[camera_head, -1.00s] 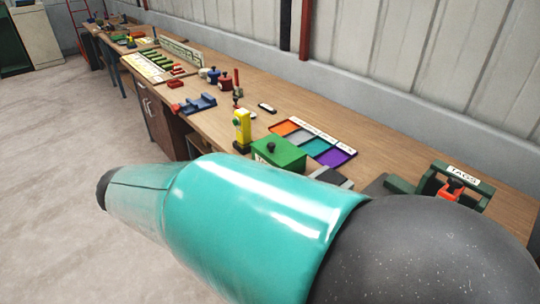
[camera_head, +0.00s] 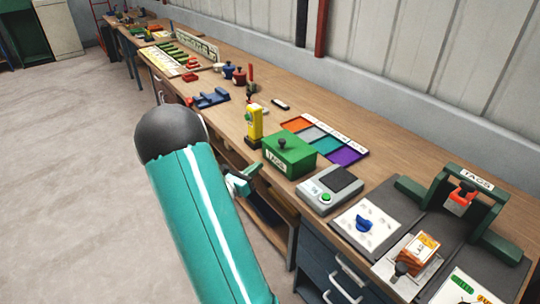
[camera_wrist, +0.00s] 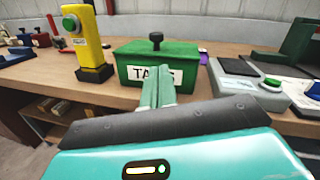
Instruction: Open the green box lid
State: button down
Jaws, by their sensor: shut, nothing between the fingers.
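The green box (camera_head: 289,160) stands on the workbench, with a flat green lid and a dark round knob (camera_head: 282,143) on top. The lid lies flat on the box. A white label reading "TAGS" is on its front. In the wrist view the box (camera_wrist: 190,75) is straight ahead, its knob (camera_wrist: 156,40) upright at the top. My gripper (camera_head: 257,167) is in front of the bench edge, close to the box and lower than its knob. In the wrist view the green fingers (camera_wrist: 160,78) are together and empty, covering part of the label.
A yellow device (camera_head: 254,125) with a green button stands left of the box. A grey device (camera_head: 328,190) with a green button is to its right. A multicoloured tray (camera_head: 322,140) lies behind. A dark green stand (camera_head: 462,205) is farther right. Open floor lies left of the bench.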

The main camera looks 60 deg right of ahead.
aim_at(281, 144)
jog(key=x, duration=0.9)
jog(key=shift+d, duration=0.45)
jog(key=shift+s+r+y, duration=0.1)
jog(key=shift+r+y, duration=0.3)
jog(key=shift+r, duration=0.05)
jog(key=shift+d+r+y, duration=0.1)
jog(key=shift+r+y, duration=0.2)
jog(key=shift+r, duration=0.05)
